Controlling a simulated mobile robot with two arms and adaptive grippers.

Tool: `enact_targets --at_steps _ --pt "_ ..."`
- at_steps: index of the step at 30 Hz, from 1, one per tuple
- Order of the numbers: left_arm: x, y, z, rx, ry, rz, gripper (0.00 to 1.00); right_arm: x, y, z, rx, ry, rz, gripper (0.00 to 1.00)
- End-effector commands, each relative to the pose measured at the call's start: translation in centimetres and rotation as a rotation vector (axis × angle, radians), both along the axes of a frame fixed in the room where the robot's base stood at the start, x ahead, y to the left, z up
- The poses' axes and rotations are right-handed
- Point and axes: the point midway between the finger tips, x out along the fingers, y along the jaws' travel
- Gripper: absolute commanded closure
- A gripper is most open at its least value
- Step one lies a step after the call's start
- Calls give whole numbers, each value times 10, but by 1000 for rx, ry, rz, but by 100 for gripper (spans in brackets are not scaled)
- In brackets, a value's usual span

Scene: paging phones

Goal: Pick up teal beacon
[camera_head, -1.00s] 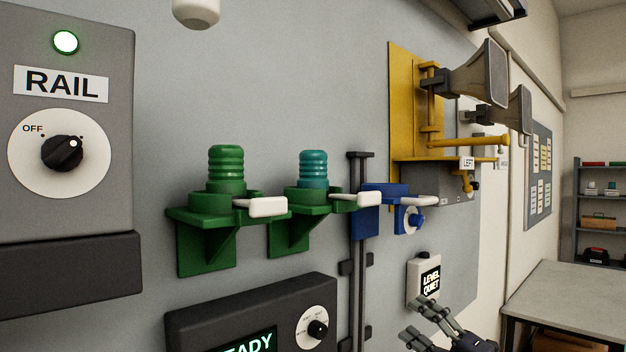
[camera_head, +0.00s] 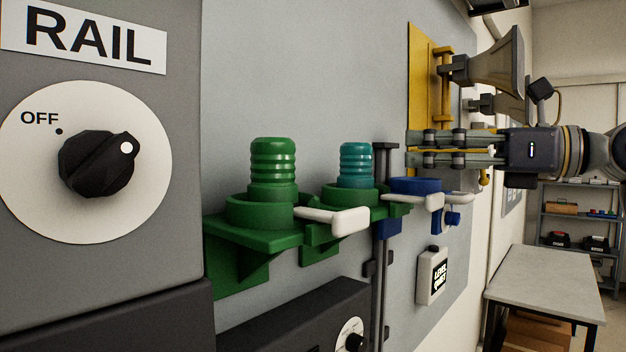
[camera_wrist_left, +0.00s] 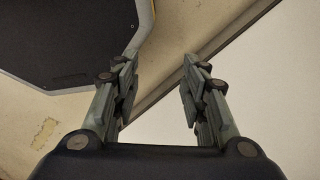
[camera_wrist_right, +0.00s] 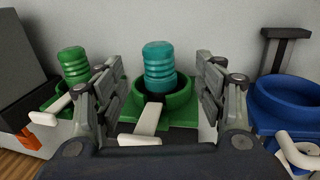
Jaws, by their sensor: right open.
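The teal beacon (camera_head: 356,165) is a ribbed cylinder standing upright in a green ring holder (camera_head: 347,195) on the wall panel. My right gripper (camera_head: 410,148) is open and empty, to the right of the beacon in the head view, with its fingers pointing toward it. In the right wrist view the teal beacon (camera_wrist_right: 160,66) shows between and beyond the open fingers (camera_wrist_right: 160,90). A white lever (camera_wrist_right: 148,126) sticks out in front of its holder. My left gripper (camera_wrist_left: 157,85) is open and empty in the left wrist view, away from the beacon.
A green beacon (camera_head: 273,170) stands in a similar holder to the left. An empty blue ring holder (camera_head: 416,186) is to the right, by a dark vertical rail (camera_head: 378,260). Horn speakers (camera_head: 490,62) on a yellow bracket (camera_head: 421,80) sit beyond. A table (camera_head: 545,285) stands at right.

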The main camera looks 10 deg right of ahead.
Motion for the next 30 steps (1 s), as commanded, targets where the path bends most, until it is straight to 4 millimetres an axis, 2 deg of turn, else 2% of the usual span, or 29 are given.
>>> enact_targets --at_steps 3,5,12,15,24,30 --pt "4 8 6 9 -5 0 60 1 4 5 -18 -11 -12 36" --pt "4 6 10 7 -6 0 60 7 12 5 -19 -10 -10 36" --pt "-17 -26 21 -30 22 -3 60 29 38 5 -16 -11 -10 36" --pt "-23 -31 23 -36 30 -5 60 33 42 3 -17 -11 -10 36" --pt "-9 -9 51 -10 14 -3 60 55 73 2 -15 -10 -9 36" --pt "-2 -6 56 -8 2 0 60 64 83 -2 -15 -11 -11 36"
